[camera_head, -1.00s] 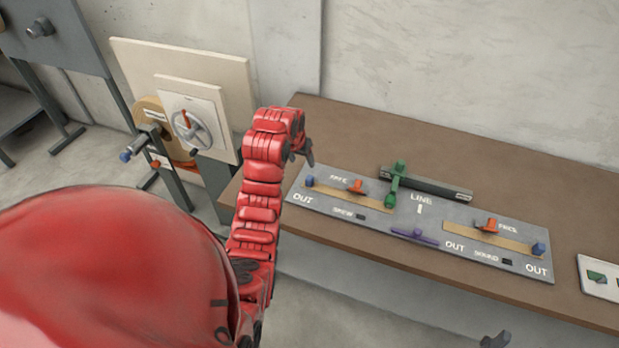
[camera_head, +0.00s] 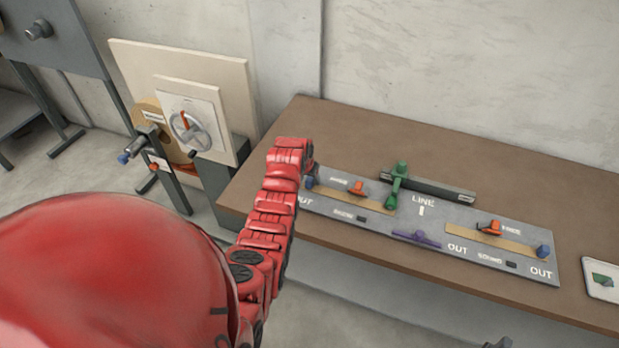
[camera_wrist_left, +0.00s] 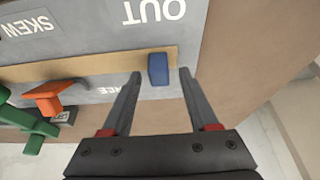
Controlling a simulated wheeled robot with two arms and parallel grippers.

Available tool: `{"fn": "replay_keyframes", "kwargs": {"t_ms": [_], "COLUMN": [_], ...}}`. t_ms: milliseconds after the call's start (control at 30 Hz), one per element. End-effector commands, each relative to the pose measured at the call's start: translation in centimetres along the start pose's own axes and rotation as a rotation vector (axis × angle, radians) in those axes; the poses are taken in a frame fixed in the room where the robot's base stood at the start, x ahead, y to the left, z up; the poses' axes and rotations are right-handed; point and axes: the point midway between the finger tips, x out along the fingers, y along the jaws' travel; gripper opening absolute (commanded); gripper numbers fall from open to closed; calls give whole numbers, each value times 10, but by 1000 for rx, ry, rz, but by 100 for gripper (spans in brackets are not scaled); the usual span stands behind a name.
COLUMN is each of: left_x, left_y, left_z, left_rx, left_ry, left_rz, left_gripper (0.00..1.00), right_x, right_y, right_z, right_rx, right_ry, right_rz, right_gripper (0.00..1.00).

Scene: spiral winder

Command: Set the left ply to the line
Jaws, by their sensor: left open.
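The left ply (camera_head: 345,199) is a tan strip lying flat on the grey panel (camera_head: 375,220), with a blue knob (camera_head: 310,182) at its left end. In the left wrist view the strip (camera_wrist_left: 100,66) runs across to the blue knob (camera_wrist_left: 158,69). My left gripper (camera_wrist_left: 160,73) is open, its two fingertips on either side of the blue knob, with visible gaps. In the head view my red wrist hides most of the fingers. The LINE mark (camera_head: 422,210) is at the panel's middle. My right gripper is not seen.
An orange clamp (camera_head: 356,188) sits on the left strip. A green lever (camera_head: 396,185) on a dark rail stands beside the strip's inner end.

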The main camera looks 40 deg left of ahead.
Motion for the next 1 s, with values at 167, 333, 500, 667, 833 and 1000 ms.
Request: {"fn": "replay_keyframes", "kwargs": {"t_ms": [167,333,500,667,833,1000], "left_x": [9,12,12,12,11,11], "left_y": [0,1,0,0,0,0], "left_z": [1,2,2,1,1,1], "left_rx": [1,2,1,1,1,1], "left_ry": [0,-2,-1,0,0,0], "left_rz": [0,0,0,-1,-1,-1], "left_gripper": [60,60,60,33,2,0], "right_x": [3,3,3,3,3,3], "right_y": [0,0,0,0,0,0], "right_z": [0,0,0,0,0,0], "right_rx": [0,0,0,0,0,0], "right_ry": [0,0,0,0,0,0], "right_rz": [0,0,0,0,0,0], "right_gripper": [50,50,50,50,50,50]}}
